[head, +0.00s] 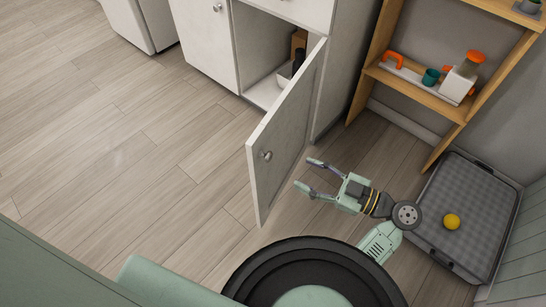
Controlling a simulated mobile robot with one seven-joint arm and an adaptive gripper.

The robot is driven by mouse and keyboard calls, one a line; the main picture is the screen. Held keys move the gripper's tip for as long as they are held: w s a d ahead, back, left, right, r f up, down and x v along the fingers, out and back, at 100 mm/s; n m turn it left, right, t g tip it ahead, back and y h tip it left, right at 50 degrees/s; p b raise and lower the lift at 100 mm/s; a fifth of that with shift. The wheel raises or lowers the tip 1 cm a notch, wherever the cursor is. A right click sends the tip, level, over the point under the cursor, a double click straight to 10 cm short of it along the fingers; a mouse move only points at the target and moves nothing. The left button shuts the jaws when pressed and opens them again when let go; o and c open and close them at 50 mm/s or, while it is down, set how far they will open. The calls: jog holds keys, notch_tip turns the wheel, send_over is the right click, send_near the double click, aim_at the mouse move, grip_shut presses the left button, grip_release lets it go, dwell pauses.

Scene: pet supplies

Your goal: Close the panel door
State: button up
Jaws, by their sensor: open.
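The panel door (290,135) is white with a grey panel and a small round knob (266,156). It stands wide open, swung out from the white cabinet (266,93), whose inside shows. My gripper (306,174) is open and empty. I cannot tell whether the fingertips touch the door.
Dark items (297,63) stand inside the cabinet. The floor left of the door is clear.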

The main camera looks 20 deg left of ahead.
aim_at(271, 158)
jog(key=a, duration=0.3)
jog(key=a+p, duration=0.1)
jog(key=a, duration=0.3)
jog(key=w+a+p, duration=0.1)
jog(key=a, duration=0.2)
jog(key=shift+a, duration=0.25)
grip_shut()
dwell(0.4)
